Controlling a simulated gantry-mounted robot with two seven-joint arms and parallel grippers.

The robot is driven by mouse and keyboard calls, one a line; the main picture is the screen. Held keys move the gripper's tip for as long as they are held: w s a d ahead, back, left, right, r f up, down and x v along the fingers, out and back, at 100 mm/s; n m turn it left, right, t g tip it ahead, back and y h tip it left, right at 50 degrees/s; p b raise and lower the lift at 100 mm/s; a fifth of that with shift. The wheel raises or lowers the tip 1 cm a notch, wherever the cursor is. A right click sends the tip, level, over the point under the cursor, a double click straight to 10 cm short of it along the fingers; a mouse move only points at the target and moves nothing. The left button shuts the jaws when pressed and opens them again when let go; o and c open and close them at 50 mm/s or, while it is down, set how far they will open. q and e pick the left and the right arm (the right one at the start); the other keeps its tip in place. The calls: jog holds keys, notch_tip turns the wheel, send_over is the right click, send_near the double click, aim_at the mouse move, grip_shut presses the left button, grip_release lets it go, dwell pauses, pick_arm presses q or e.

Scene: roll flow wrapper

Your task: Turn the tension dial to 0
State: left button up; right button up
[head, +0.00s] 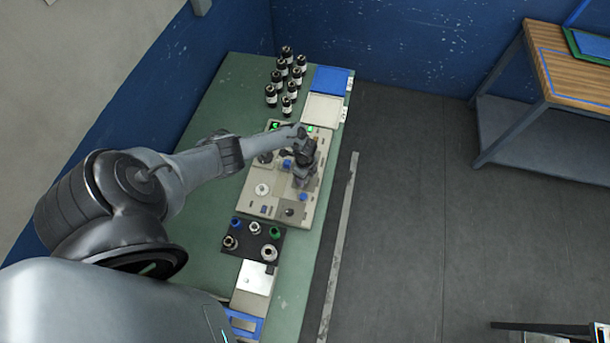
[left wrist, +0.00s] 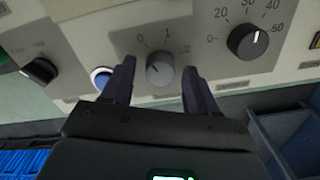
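In the left wrist view a small grey dial (left wrist: 160,70) sits on the beige panel (left wrist: 85,15) under a printed scale reading 0, 1, 2. The 0 is at its upper left. I cannot read its pointer exactly, nor any name on it. My left gripper (left wrist: 158,73) is open, with one dark finger on each side of this dial; contact is not clear. In the head view my left gripper (head: 303,168) is over the beige machine (head: 255,210), hiding part of it. My right gripper is not in view.
A larger black dial (left wrist: 248,41) with a scale up to 50 is to the right. A blue button (left wrist: 102,78) and another black knob (left wrist: 40,71) are to the left. In the head view several dark bottles (head: 287,78) and a blue tray (head: 330,80) stand behind the machine.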

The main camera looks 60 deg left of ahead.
pick_arm(q)
jog(key=shift+r, duration=0.1)
jog(key=shift+r, duration=0.3)
notch_tip(320, 180, up, 10)
jog(key=p, duration=0.2)
jog(key=shift+p, duration=0.35)
